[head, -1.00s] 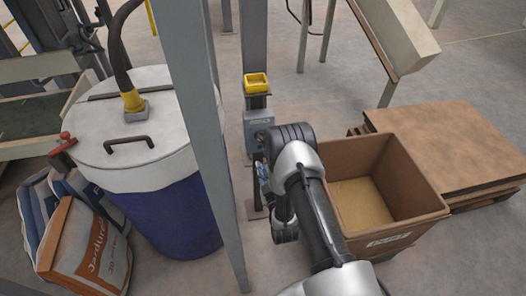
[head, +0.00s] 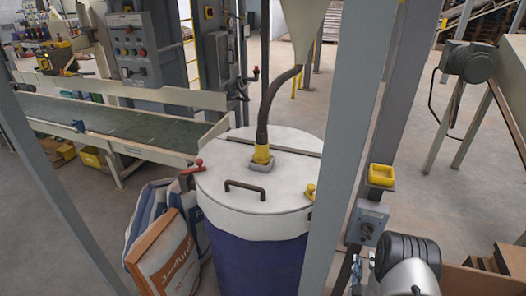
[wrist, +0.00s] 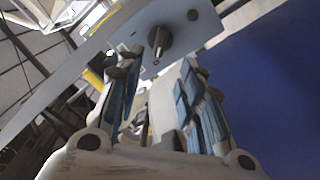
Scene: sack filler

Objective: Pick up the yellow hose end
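The yellow hose end (head: 262,155) is a yellow collar at the bottom of a dark hose. It stands upright on a grey fitting on the white lid (head: 285,199) of the blue drum. My gripper (head: 357,268) is low at the right in the head view, beyond the upright post and apart from the hose end. My arm hides most of it there. In the wrist view my gripper (wrist: 160,70) is open, its blue-padded fingers apart with nothing held. A grey box with a dark knob (wrist: 160,37) shows beyond the fingertips.
A grey upright post (head: 350,130) stands between the drum and my arm. Another post carries a yellow tray (head: 381,175) and a grey switch box (head: 367,222). The lid has a dark handle (head: 245,187) and a red clamp (head: 192,167). Filled sacks (head: 165,250) lean left of the drum.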

